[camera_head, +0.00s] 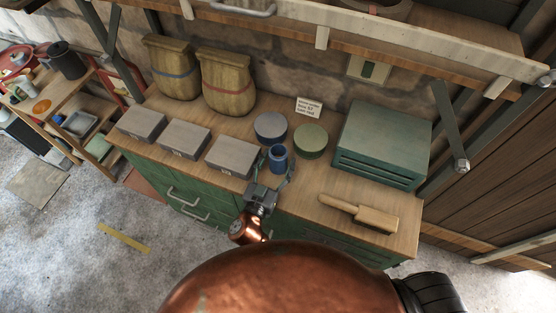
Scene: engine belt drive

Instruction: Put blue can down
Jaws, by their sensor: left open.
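The small blue can (278,158) stands upright near the front edge of the wooden bench top (310,190). It is just right of the front grey box and in front of a blue-grey round tin (271,127) and a green round tin (310,140). My left gripper (274,171) reaches in from the front, low at the can. Its fingers are open, spread to either side of the can's lower part. Whether a finger touches the can is too small to tell. My right gripper is not in view.
Grey boxes (184,139) line the bench's left half, with two tied sacks (228,84) behind. A green metal chest (381,145) stands at the right. A wooden-handled brush (361,212) lies at the front right. A small sign (308,106) stands behind the tins.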

